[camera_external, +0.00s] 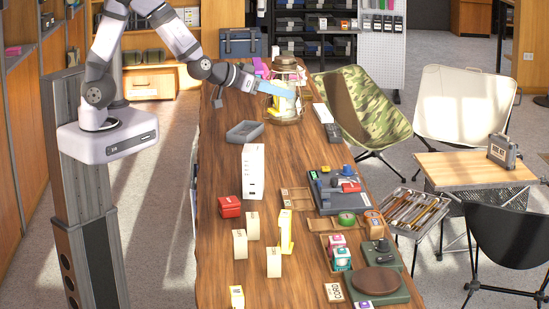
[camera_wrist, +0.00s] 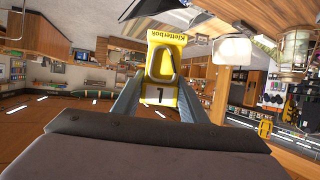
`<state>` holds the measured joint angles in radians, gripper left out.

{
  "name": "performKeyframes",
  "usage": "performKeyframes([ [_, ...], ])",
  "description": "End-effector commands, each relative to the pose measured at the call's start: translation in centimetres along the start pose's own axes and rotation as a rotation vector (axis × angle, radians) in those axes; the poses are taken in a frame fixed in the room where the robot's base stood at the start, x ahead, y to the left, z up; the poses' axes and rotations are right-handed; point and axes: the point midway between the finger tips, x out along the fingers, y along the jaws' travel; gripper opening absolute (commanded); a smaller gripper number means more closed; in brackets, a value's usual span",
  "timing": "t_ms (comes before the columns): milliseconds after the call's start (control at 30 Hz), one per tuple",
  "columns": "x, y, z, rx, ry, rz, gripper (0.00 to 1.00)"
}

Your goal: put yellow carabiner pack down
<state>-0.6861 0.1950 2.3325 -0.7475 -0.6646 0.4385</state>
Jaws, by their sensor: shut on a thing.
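I cannot clearly separate the pack from the jar there, nor tell whether gripper and jar touch.
A grey open tray (camera_external: 244,132), a white box (camera_external: 253,172) and a red box (camera_external: 230,206) stand on the counter. Several cream boxes and a yellow upright item (camera_external: 287,232) stand nearer. Small goods crowd the right edge. Bare wood shows along the left side.

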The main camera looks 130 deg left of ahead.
Motion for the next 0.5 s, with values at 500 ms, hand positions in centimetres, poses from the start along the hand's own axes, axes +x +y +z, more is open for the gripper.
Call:
performKeyframes([
  [500, -1.6, -10.8, 4.4, -0.166, 0.001, -0.402, 0.13],
])
